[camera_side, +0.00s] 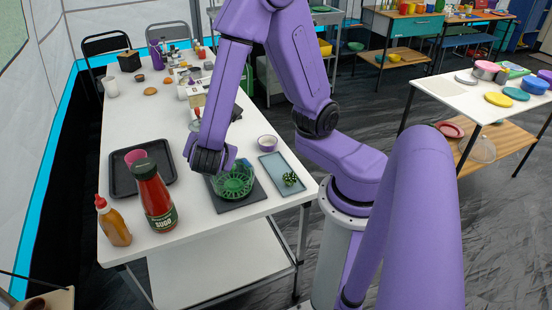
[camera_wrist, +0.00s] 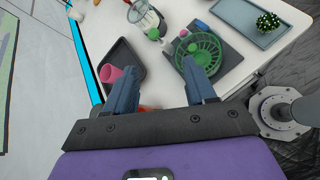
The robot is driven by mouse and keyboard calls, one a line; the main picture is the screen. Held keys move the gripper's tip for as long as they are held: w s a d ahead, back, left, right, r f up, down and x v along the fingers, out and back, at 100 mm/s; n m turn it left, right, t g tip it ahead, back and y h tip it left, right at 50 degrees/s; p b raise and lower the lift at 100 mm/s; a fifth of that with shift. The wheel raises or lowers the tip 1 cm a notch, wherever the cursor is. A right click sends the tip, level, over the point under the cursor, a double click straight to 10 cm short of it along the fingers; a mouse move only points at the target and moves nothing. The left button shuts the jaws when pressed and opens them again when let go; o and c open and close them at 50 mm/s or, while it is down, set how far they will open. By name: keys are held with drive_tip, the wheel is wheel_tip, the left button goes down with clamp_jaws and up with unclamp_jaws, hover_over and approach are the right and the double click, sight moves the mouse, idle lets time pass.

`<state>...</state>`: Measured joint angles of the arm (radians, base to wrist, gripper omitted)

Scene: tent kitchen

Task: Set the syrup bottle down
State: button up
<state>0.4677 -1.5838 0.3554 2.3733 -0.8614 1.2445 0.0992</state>
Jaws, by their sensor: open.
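The syrup bottle, which I take to be the amber squeeze bottle with a red cap (camera_side: 115,224), stands on the white table near its front left corner. My gripper (camera_wrist: 160,88) is open in the wrist view, its two grey fingers wide apart with nothing clasped between them. A small orange-red patch (camera_wrist: 148,108) shows at the palm's edge; I cannot tell what it belongs to. My gripper's fingers cannot be made out in the side view. The bottle is apart from the visible end of my arm.
A red sugo bottle (camera_side: 154,197) stands right beside the amber one. A black tray (camera_side: 123,184) holds a pink cup (camera_wrist: 110,73). A green colander (camera_side: 232,183) sits on a dark board (camera_side: 248,197). A grey-blue tray (camera_side: 278,163) carries a small plant (camera_wrist: 268,21). A clear jar (camera_wrist: 143,16) stands further back.

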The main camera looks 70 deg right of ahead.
drive_tip(key=s+a+r+m+g+y, duration=0.2)
drive_tip(key=s+m+g+y, duration=0.4)
drive_tip(key=s+y, duration=0.4)
drive_tip(key=s+r, duration=0.1)
drive_tip(key=s, duration=0.5)
drive_tip(key=shift+m, duration=0.3)
